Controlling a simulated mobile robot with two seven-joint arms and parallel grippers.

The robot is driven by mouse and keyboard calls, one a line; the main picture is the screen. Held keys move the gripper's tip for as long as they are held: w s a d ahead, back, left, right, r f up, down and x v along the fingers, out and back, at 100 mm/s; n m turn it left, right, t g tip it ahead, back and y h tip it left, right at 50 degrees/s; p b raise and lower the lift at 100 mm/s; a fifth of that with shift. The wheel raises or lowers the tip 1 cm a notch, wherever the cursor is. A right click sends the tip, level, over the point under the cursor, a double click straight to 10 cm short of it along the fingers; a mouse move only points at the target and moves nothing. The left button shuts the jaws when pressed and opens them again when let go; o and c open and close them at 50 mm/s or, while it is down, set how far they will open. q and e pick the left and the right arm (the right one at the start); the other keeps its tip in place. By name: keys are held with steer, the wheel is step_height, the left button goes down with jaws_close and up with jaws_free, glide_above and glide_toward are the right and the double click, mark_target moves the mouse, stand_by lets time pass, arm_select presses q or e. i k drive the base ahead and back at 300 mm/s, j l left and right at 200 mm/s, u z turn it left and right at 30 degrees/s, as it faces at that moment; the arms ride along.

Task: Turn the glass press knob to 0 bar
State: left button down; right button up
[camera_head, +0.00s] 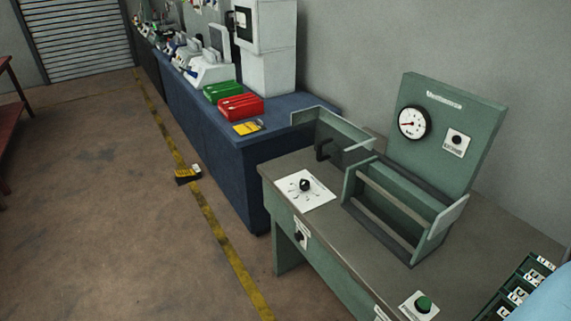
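A green press bench (280,200) stands at the lower right. On its top, at the left, a black knob (304,184) sits on a white plate with marks around it. A second dark knob (299,237) is on a small white plate on the bench's front. A round white gauge (412,122) with a red needle is on the upright green panel. A dark round control (456,139) sits on a white label beside it. The labels and the gauge value are too small to read. Neither of my grippers is in view.
A green frame fixture (405,210) stands on the bench. A green button (424,304) is at the front right, near a green rack (525,285). A blue bench (205,115) carries red and green boxes. A yellow-black object (187,174) lies on the open floor at left.

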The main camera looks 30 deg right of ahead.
mark_target(305, 184)
steer(key=i+z, duration=0.25)
steer(key=i, duration=0.2)
steer(key=i+j+z, duration=0.25)
steer(key=i, duration=0.2)
steer(key=i+j+z, duration=0.25)
steer(key=i, duration=0.2)
steer(key=i+j+z, duration=0.25)
steer(key=z, duration=0.2)
steer(key=i+j+z, duration=0.35)
steer(key=z, duration=0.15)
steer(key=i+j+z, duration=0.2)
steer(key=j+z, duration=0.25)
steer(key=i+j+z, duration=0.1)
steer(key=j+z, duration=0.35)
steer(key=j, duration=0.1)
